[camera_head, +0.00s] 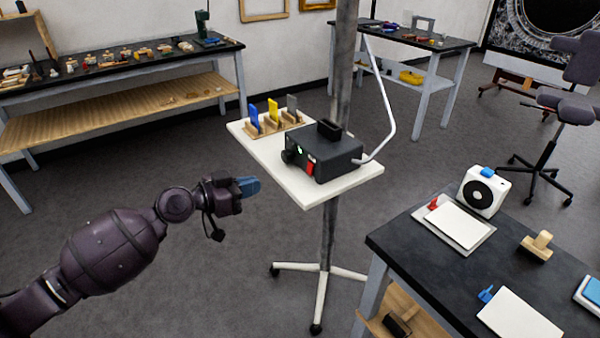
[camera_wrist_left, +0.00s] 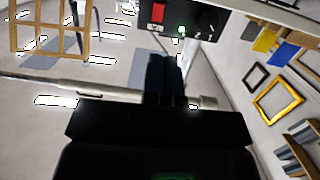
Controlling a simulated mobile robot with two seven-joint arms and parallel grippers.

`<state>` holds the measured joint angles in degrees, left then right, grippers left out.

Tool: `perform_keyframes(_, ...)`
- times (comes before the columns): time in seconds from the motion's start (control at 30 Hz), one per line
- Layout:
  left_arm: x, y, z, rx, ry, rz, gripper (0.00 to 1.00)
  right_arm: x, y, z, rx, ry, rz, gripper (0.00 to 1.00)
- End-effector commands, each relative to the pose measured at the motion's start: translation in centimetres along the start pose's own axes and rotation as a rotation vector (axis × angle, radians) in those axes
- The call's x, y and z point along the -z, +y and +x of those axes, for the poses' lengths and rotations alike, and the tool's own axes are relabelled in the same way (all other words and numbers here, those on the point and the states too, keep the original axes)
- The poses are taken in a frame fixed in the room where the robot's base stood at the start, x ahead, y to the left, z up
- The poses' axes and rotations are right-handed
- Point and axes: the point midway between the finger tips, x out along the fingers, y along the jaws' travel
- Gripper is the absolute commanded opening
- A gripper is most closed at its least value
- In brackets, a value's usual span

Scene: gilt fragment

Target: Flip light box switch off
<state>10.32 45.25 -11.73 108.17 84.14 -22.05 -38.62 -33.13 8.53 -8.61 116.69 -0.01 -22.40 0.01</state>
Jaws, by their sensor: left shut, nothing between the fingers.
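The light box (camera_head: 325,150) is a black box on a white tray-like stand top. Its front carries a red switch (camera_head: 310,168), a lit green light (camera_head: 299,151) and a dark knob (camera_head: 289,156). In the left wrist view the box front (camera_wrist_left: 200,15) is at the top edge, with the red switch (camera_wrist_left: 158,13) and green light (camera_wrist_left: 182,30) showing. My left gripper (camera_head: 249,186) is shut and empty, with blue fingertips, in front of and left of the box, apart from it. Its fingers (camera_wrist_left: 165,75) point toward the box front. My right gripper is not in view.
A wooden rack (camera_head: 272,124) with blue, yellow and grey plates stands behind the box on the white stand top (camera_head: 345,184). The stand is on a dark pole (camera_head: 328,235). A black-topped table (camera_head: 445,262) stands at the lower right. A white tube (camera_head: 385,90) rises from the box.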

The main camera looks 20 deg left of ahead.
Motion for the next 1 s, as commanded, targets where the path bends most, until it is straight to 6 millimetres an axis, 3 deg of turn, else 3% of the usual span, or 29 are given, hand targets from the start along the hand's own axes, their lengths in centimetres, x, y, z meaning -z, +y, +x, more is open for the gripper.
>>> perform_keyframes(0.23,0.5,0.0,3.7,0.0,0.006,0.0,0.0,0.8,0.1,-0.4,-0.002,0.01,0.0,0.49)
perform_keyframes(0.7,0.3,0.1,11.5,-0.001,0.002,0.0,0.0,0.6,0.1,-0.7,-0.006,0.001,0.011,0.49)
perform_keyframes(1.0,0.1,0.1,13.4,0.0,0.001,0.0,0.0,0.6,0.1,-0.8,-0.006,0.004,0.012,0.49)
